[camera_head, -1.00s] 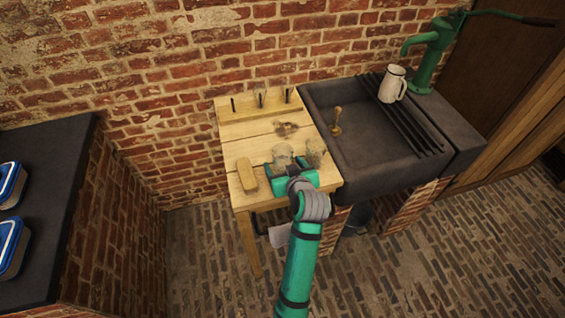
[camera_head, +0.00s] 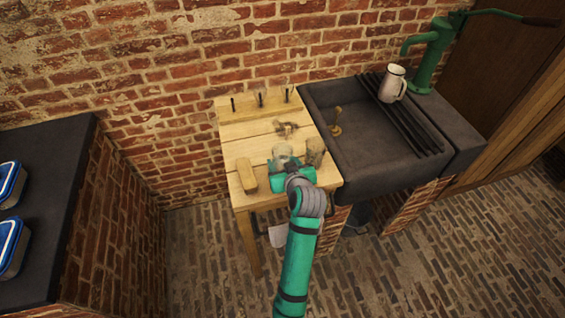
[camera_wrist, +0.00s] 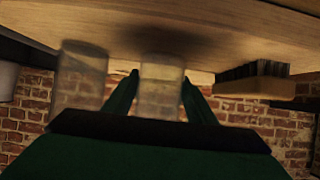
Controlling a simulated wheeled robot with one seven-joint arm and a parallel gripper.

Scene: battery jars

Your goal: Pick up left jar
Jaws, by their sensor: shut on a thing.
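Two cloudy glass jars are at the front of the wooden table (camera_head: 262,200). The left jar (camera_head: 282,151) is between the fingers of my teal gripper (camera_head: 283,165), which is shut on it. The wrist view is turned over, with the tabletop above; there the held jar (camera_wrist: 160,88) is in the middle between both fingertips (camera_wrist: 160,78). I cannot tell whether its base still touches the table. The right jar (camera_head: 315,150) stands close beside my gripper; it shows at left in the wrist view (camera_wrist: 80,76).
A wooden brush (camera_head: 246,174) lies left of the jars. A rack with upright pegs (camera_head: 260,103) stands at the table's back. The dark stone sink (camera_head: 375,150) adjoins on the right, with a white mug (camera_head: 393,84) and green pump (camera_head: 428,55).

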